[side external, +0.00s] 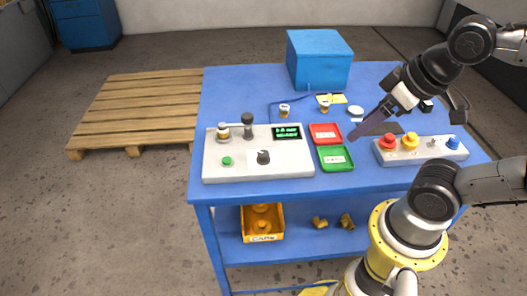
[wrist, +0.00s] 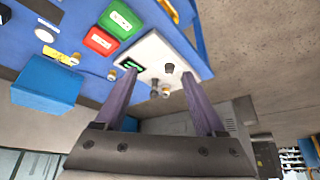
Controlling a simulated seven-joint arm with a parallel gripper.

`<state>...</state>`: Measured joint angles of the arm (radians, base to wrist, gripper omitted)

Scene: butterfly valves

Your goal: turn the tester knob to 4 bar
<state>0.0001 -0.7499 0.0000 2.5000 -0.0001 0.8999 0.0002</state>
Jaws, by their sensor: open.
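The tester (side external: 220,171) is a light grey box on the left part of the blue table, with a green-lit display (side external: 287,132) at its back right. Its black knob (side external: 263,157) stands on a white label near the front; the pointer reading is too small to tell. A green button (side external: 227,161), a dark upright post (side external: 247,126) and a brass-and-white part (side external: 222,131) are also on it. My gripper (side external: 352,137) is open and empty, above the table and right of the tester. In the wrist view the tester (wrist: 150,48) and knob (wrist: 169,68) show between the open fingers (wrist: 158,78).
A red tray (side external: 325,134) and a green tray (side external: 335,158) lie right of the tester. A box with red, yellow and blue buttons (side external: 420,152) stands at the right. A blue box (side external: 319,60) and small valve parts (side external: 285,111) are behind.

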